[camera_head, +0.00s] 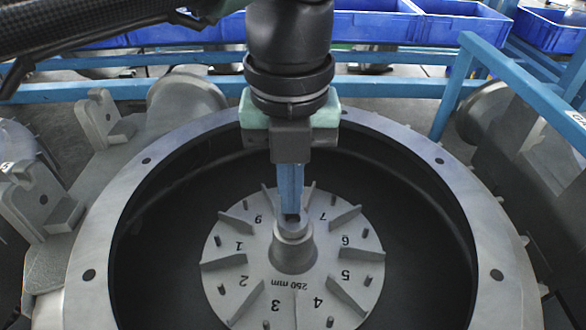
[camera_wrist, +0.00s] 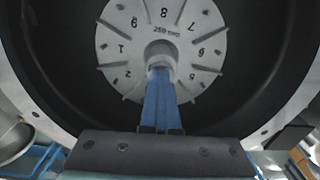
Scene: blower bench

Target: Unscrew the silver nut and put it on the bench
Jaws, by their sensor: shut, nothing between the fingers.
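The silver nut (camera_head: 293,226) sits on top of the hub in the middle of the grey numbered impeller (camera_head: 225,254). In the wrist view the nut (camera_wrist: 161,64) shows just beyond the fingertips, partly hidden by them. My gripper (camera_head: 291,211) points down over the nut, its blue fingers together with nothing held. The fingertips are right at the top of the nut; I cannot tell whether they touch it. In the wrist view my gripper (camera_wrist: 160,80) also shows as two blue fingers side by side.
The round blower housing (camera_head: 90,245) has a raised grey rim with bolt holes around the dark cavity. Grey brackets (camera_head: 102,122) stand at the left. A blue frame rail (camera_head: 400,86) and blue crates (camera_head: 460,25) are behind.

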